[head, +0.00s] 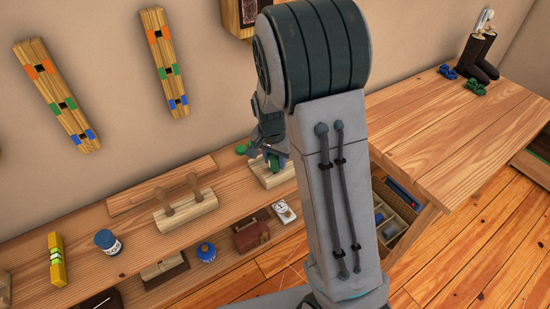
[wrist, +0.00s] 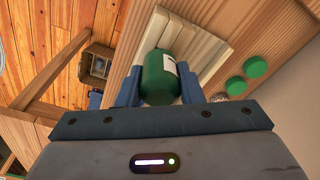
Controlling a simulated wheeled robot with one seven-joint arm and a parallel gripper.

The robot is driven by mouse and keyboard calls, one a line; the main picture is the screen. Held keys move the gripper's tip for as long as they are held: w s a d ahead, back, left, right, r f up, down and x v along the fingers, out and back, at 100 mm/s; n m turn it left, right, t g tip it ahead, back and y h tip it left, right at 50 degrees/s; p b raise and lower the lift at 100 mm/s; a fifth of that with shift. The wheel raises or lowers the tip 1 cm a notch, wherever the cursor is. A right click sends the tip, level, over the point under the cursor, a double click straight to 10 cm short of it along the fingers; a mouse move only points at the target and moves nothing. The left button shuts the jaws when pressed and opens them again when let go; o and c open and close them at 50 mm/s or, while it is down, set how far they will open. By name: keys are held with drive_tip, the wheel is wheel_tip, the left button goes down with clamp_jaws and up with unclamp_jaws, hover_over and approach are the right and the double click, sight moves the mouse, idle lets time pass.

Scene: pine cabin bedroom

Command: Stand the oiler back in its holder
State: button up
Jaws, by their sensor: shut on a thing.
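My gripper (wrist: 160,92) is shut on the oiler (wrist: 158,75), a green bottle with a white label patch, held between the two blue fingers in the wrist view. In the head view, my gripper (head: 270,152) is over the long wooden shelf, with a bit of green oiler (head: 275,162) showing. A pale wooden block (head: 268,178), which looks like the holder, lies just below it, partly hidden by my arm. The same block (wrist: 212,48) shows behind the oiler in the wrist view. I cannot tell whether the oiler touches it, and any socket is hidden.
Green round pieces (wrist: 255,67) lie beside the block. Along the shelf (head: 140,238) stand a block with wooden-handled tools (head: 185,207), a blue jar (head: 108,242) and a yellow item (head: 57,260). A lower shelf holds a brown case (head: 251,235). A wooden bench (head: 460,130) is at right.

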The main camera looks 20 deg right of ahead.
drive_tip(key=shift+f, duration=0.15)
drive_tip(key=shift+f+b, duration=0.25)
drive_tip(key=shift+b, duration=0.05)
drive_tip(key=o, duration=1.1)
drive_tip(key=shift+c, duration=0.2)
wheel_tip(320, 180, up, 14)
drive_tip(key=s+a, duration=0.1)
drive_tip(key=shift+s+f, duration=0.1)
drive_tip(key=shift+f, duration=0.05)
